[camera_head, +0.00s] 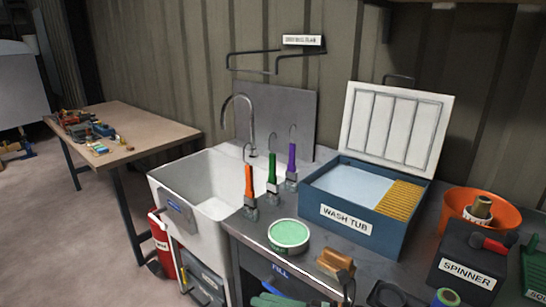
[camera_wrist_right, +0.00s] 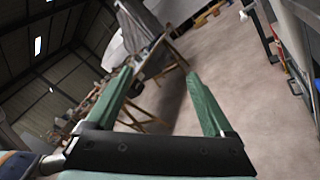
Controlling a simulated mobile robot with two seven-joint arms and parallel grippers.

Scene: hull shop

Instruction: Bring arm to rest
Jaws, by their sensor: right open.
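My right gripper (camera_wrist_right: 159,74) is open in the right wrist view. Its two green fingers are well apart with nothing between them, and the floor and distant shop show beyond. In the head view a green part of my right gripper (camera_head: 272,300) shows at the bottom edge, low in front of the counter; most of it is cut off. My left gripper is in neither view.
The grey counter (camera_head: 270,213) holds a blue wash tub (camera_head: 360,243), a green-topped tin (camera_head: 289,234), several brushes and a spinner (camera_head: 466,266). A white sink (camera_head: 170,190) and a red extinguisher (camera_head: 160,245) stand left. Floor (camera_head: 60,230) at left is clear.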

